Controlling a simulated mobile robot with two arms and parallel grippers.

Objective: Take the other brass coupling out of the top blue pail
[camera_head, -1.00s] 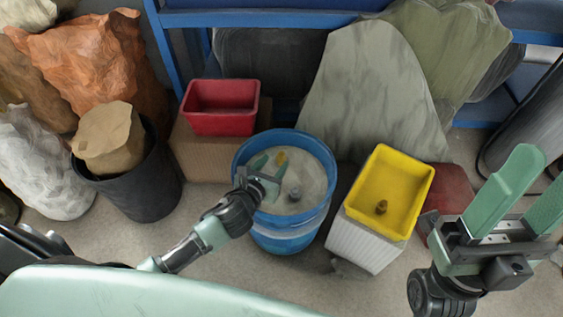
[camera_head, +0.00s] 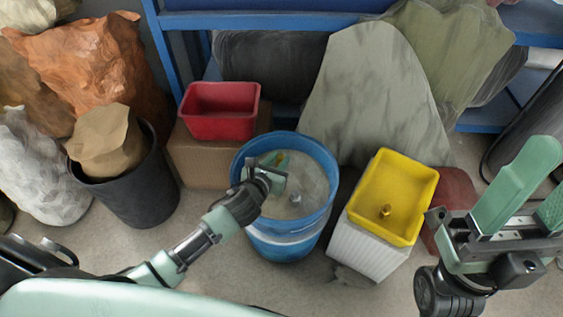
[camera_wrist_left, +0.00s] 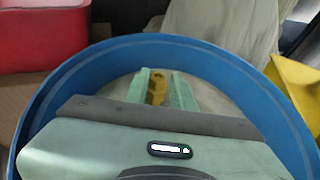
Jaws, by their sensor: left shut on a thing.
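The top blue pail (camera_head: 323,218) stands in the middle of the head view, with a pale floor inside. My left gripper (camera_head: 279,162) reaches down into it from the left and is shut on a brass coupling (camera_head: 282,157). In the left wrist view the brass coupling (camera_wrist_left: 157,88) shows between the two green fingers (camera_wrist_left: 158,85), partly hidden by them. A grey metal piece (camera_head: 296,198) stands in the pail, apart from the gripper. Another brass coupling (camera_head: 386,210) stands in the yellow bin (camera_head: 420,190). My right gripper (camera_head: 525,195) is open and empty at the right.
The yellow bin rests on a white ribbed container (camera_head: 365,250) right of the pail. A red bin (camera_head: 222,111) sits on a cardboard box (camera_head: 195,160) behind left. A black bin (camera_head: 140,190) stands left. Large grey slabs (camera_head: 380,95) lean behind the pail.

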